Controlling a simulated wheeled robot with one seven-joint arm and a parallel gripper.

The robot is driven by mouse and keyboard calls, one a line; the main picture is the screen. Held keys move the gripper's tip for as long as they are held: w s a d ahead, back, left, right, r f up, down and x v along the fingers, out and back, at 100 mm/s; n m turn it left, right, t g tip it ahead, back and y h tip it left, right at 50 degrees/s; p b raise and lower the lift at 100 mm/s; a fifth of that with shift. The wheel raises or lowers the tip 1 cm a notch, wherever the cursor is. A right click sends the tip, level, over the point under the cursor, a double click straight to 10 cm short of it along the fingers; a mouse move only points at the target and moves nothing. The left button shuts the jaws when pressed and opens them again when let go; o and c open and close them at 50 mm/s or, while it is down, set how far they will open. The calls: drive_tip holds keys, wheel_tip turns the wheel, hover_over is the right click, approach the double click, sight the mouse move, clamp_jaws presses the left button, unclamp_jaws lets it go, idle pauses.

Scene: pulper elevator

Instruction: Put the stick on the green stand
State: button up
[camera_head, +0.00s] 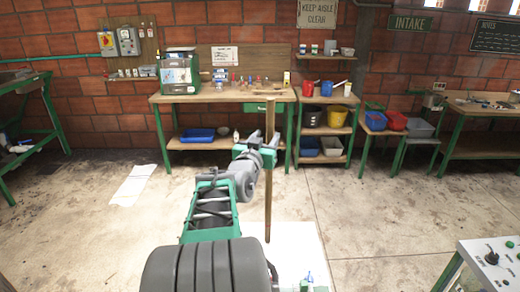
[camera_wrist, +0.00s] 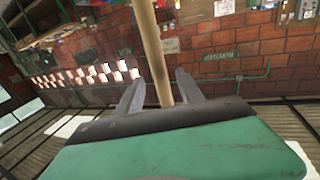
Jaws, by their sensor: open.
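The stick (camera_head: 268,205) is a long, thin brown rod, upright in the head view. My gripper (camera_head: 264,150) is at its upper half, with its green body beside the rod. In the wrist view my gripper (camera_wrist: 158,80) has its two grey fingers apart, one on each side of the stick (camera_wrist: 150,45). The jaws are open around it; I cannot tell whether either finger touches it. The stick's lower end is near a white panel; what bears it is unclear. I cannot pick out the green stand with certainty.
A workbench (camera_head: 225,97) with a green-framed machine (camera_head: 179,74) stands along the brick wall. A shelf (camera_head: 325,98) with bins is to its right. A control box (camera_head: 492,262) is at the lower right. A paper sheet (camera_head: 133,185) lies on the floor, which is otherwise largely clear.

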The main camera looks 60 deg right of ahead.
drive_tip(key=s+a+b, duration=0.1)
drive_tip(key=a+b, duration=0.1)
drive_tip(key=a, duration=0.7)
drive_tip(key=w+a+f+n+t+y, duration=0.55)
drive_tip(key=w+a+f+y, duration=0.45)
drive_tip(key=w+a, duration=0.55)
drive_tip(key=a+f+n+g+y, duration=0.1)
drive_tip(key=a+f+n+y, duration=0.2)
drive_tip(key=a, duration=0.7)
drive_tip(key=a+f+n+g+y, duration=0.15)
drive_tip(key=a+f+n, duration=0.3)
drive_tip(key=a, duration=0.45)
drive_tip(key=s+a+f+n+g+y, duration=0.1)
drive_tip(key=s+a+f, duration=0.1)
drive_tip(key=a, duration=0.3)
drive_tip(key=s+a+f+n+g+y, duration=0.1)
drive_tip(key=s+a+n+y, duration=0.1)
drive_tip(key=s+a, duration=0.2)
drive_tip(key=shift+s+a+f+n, duration=0.3)
drive_tip(key=shift+a+f, duration=0.05)
drive_tip(key=shift+a, duration=0.75)
